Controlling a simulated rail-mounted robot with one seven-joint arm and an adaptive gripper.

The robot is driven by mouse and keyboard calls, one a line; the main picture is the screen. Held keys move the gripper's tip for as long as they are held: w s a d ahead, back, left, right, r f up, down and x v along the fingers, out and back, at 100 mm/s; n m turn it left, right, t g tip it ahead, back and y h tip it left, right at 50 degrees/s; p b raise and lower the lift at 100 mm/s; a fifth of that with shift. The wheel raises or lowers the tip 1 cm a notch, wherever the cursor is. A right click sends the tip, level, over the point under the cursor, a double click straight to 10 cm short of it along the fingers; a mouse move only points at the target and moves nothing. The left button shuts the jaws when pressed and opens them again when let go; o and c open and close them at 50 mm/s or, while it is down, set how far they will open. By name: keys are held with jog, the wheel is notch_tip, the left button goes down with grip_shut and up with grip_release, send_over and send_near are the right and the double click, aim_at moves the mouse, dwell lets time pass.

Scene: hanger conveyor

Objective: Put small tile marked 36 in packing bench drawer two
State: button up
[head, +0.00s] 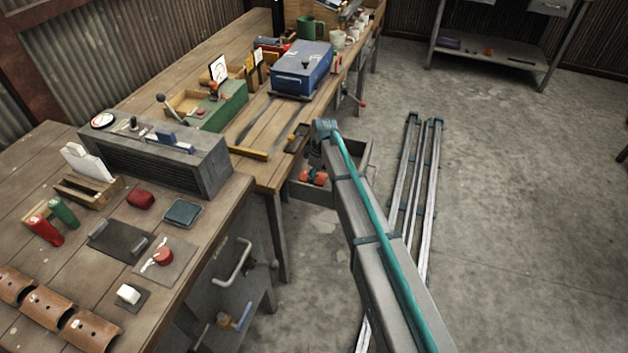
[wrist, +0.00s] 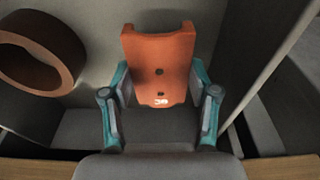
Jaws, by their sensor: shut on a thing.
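An orange tile (wrist: 160,55) with a notched top edge and two dark holes stands in front of my gripper in the wrist view. A small white mark near its lower edge looks like 36 but is blurred. My gripper (wrist: 160,90) is shut on the tile, a teal finger at each side. The tile is over or inside an open grey drawer (head: 358,173) under the bench, beside my arm's end in the head view. Orange things (head: 313,177) show there; which one is the tile is unclear. Whether the tile touches the drawer floor cannot be told.
A brown ring (wrist: 40,52) lies left of the tile in the wrist view. Pale drawer walls stand close on both sides. The wooden bench (head: 262,172) carries a blue box (head: 302,70) and a green box (head: 220,107). Rails (head: 408,190) lie on the floor at right.

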aim_at(319, 176)
jog(key=shift+f, duration=1.5)
jog(key=shift+f, duration=0.15)
jog(key=o, duration=1.3)
jog(key=shift+o, duration=0.2)
jog(key=r, duration=0.4)
jog(key=d+r, duration=0.1)
jog(key=r, duration=0.3)
jog(key=r+b, duration=0.1)
jog(key=r, duration=0.3)
jog(key=shift+s+d+r, duration=0.1)
jog(key=shift+s+d, duration=0.15)
jog(key=shift+d, duration=0.1)
